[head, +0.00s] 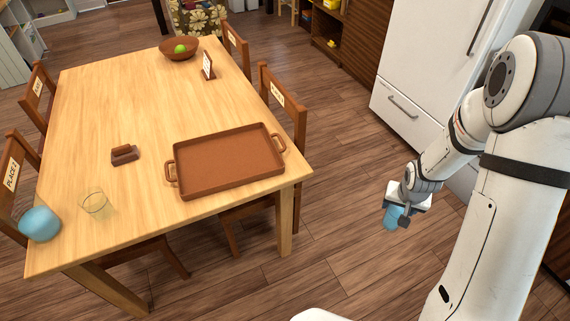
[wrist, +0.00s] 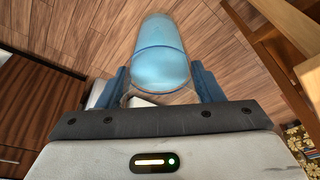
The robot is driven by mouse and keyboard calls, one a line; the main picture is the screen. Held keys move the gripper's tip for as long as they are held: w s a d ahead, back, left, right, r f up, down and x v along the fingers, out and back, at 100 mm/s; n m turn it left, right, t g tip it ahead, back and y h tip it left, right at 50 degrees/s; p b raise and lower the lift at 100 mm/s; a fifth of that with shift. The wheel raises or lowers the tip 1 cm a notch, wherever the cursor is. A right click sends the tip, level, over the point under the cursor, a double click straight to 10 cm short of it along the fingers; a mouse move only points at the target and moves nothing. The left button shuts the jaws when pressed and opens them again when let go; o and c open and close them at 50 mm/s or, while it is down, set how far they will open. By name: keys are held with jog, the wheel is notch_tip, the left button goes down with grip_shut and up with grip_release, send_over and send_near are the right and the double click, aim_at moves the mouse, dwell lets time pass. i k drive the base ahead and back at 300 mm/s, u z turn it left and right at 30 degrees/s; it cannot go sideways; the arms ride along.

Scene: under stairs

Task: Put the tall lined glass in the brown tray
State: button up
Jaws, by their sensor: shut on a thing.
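My gripper (head: 399,210) is out over the floor, to the right of the table and apart from it. It is shut on a light-blue see-through glass (wrist: 160,62), which sits between the two blue fingers in the wrist view. In the head view the glass (head: 390,219) is small and partly hidden by the gripper. The brown tray (head: 228,178) lies empty on the near right part of the table, with a handle at each end.
A white fridge (head: 430,70) stands behind my arm.

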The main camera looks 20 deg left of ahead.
aim_at(227, 159)
jog(key=z, duration=0.3)
jog(key=i, duration=0.15)
jog(key=u, duration=1.85)
